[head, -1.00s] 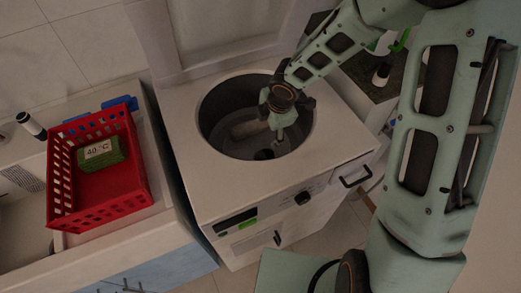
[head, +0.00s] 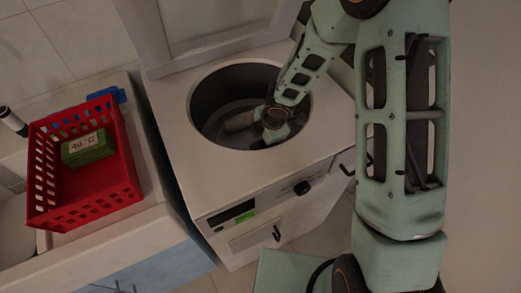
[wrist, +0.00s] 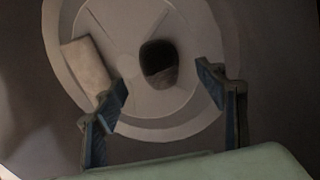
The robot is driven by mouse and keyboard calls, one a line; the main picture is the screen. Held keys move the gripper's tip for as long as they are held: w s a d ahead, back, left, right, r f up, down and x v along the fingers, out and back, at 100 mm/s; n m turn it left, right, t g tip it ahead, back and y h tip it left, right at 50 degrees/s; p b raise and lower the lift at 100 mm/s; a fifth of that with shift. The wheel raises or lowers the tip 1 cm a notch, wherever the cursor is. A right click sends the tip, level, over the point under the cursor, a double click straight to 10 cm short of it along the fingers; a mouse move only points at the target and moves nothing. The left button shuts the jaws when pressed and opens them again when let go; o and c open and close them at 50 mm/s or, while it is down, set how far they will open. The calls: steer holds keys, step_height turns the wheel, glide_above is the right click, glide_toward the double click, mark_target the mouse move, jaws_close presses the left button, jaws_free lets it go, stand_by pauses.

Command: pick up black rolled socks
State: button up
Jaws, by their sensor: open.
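The black rolled socks (wrist: 160,62) lie on the pale drum floor, seen in the wrist view as a dark rounded bundle. My gripper (wrist: 163,80) is open, with one finger to the left and one to the right of the socks in that view. The fingers look apart from the socks; how far above them I cannot tell. In the head view my gripper (head: 280,128) is down inside the washer drum (head: 222,92), and the socks are hidden behind it.
A beige roll (wrist: 87,67) lies on the drum floor near the left finger. The dark drum wall surrounds my gripper. The top-loading washer (head: 240,180) has its lid up. A red basket (head: 120,175) with a green 40 °C block (head: 88,148) stands left of it.

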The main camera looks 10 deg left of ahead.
mark_target(262, 146)
steer(key=b+x, duration=0.1)
steer(key=x, duration=0.4)
steer(key=shift+b, duration=0.3)
steer(key=c, duration=1.3)
